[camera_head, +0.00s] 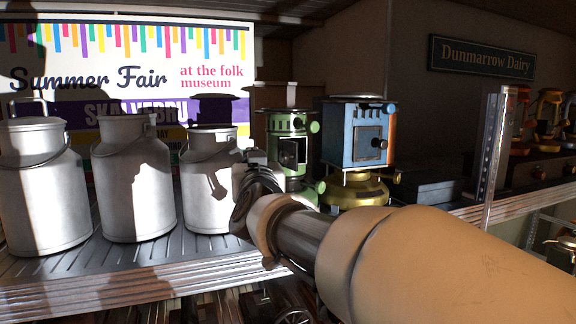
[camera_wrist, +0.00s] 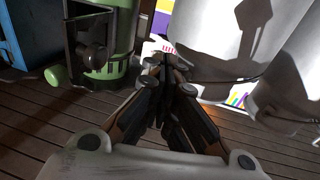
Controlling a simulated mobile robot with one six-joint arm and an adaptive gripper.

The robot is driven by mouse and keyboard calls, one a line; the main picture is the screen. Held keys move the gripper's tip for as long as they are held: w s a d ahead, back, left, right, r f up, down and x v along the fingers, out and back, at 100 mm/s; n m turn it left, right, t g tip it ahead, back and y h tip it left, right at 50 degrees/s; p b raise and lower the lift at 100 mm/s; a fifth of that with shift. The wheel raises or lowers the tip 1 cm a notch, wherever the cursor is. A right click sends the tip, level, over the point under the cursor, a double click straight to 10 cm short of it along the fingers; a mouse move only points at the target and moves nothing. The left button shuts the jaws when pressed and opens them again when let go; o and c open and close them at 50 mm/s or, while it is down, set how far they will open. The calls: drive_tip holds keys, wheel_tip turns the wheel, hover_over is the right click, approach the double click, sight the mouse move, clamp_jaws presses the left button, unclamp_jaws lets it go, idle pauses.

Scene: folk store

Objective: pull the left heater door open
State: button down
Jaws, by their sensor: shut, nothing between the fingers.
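The left heater (camera_head: 291,125) is a green cylinder with a dark door (camera_head: 288,153) on its front, standing on the shelf. In the wrist view the green heater (camera_wrist: 118,35) is at the upper left, and its door (camera_wrist: 82,28) shows as a dark frame with a knob-like part. I cannot tell whether the door is ajar. In the wrist view the fingers of my gripper (camera_wrist: 163,66) are together, between heater and milk cans.
A blue heater (camera_head: 352,135) on a brass base stands close right of the green one. Several grey milk cans, including the nearest (camera_head: 207,185), stand to the left. A metal post (camera_head: 492,150) stands at the right.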

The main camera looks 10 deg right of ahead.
wheel_tip(320, 180, down, 2)
drive_tip(key=s+g+y, duration=0.1)
drive_tip(key=s, duration=0.1)
drive_tip(key=m+g+y+b, duration=0.2)
drive_tip(key=m+y+b, duration=0.45)
drive_tip(key=m, duration=0.55)
approach(295, 154)
drive_tip(key=s+d, duration=0.4)
drive_tip(key=d, duration=0.2)
drive_tip(key=w+a+p, duration=0.3)
drive_tip(key=w+a, duration=0.5)
drive_tip(key=w, duration=0.2)
drive_tip(key=shift+w+a+f, duration=0.15)
drive_tip(key=shift+a+f, duration=0.05)
drive_tip(key=shift+d, duration=0.1)
